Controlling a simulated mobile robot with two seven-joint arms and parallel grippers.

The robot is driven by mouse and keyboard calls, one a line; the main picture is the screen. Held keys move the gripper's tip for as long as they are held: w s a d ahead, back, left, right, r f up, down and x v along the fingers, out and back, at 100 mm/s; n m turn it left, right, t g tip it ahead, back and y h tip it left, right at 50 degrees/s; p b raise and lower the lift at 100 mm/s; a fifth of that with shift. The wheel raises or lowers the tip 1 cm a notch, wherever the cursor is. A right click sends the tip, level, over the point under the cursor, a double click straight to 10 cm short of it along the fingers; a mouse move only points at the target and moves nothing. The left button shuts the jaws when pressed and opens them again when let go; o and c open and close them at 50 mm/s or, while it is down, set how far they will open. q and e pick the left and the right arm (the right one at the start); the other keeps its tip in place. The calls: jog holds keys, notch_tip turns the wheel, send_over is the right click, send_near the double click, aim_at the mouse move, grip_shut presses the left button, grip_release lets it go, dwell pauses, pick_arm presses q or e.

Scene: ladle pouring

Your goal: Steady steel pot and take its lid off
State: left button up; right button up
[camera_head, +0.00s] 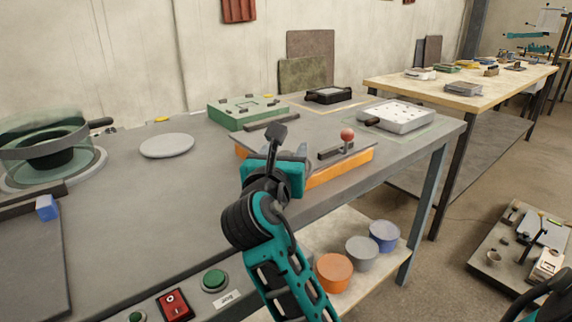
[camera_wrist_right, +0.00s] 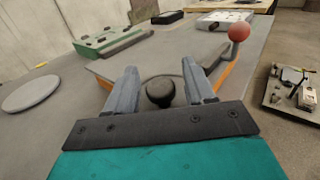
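My right gripper (camera_head: 297,158) is over the grey bench, near the front edge of a grey-topped orange unit. In the right wrist view its two grey fingers (camera_wrist_right: 162,85) stand apart. A black rounded knob (camera_wrist_right: 160,92) shows between them with a gap on each side; what it belongs to is hidden. No plain steel pot can be made out. A round vessel (camera_head: 42,142) with a greenish see-through wall and a dark inside stands at the far left of the bench. A flat pale disc (camera_head: 167,146) lies right of it. My left gripper is not in view.
The orange unit (camera_head: 345,168) carries a red-ball lever (camera_head: 347,135). Behind it are a green fixture (camera_head: 245,113), a black tray (camera_head: 328,95) and a white tray (camera_head: 402,115). A red switch (camera_head: 172,304) and green button (camera_head: 214,280) sit at the front. The bench's middle-left is clear.

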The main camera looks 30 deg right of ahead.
aim_at(285, 153)
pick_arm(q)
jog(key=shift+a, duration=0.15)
pick_arm(e)
grip_shut()
jog(key=shift+r+p, duration=0.3)
jog(key=shift+r, duration=0.1)
notch_tip(285, 153, up, 8)
jog(key=p, duration=0.4)
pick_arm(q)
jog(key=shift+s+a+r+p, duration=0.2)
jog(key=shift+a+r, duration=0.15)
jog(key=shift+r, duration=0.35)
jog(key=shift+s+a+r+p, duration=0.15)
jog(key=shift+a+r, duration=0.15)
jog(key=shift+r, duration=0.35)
pick_arm(e)
jog(key=shift+r, duration=0.6)
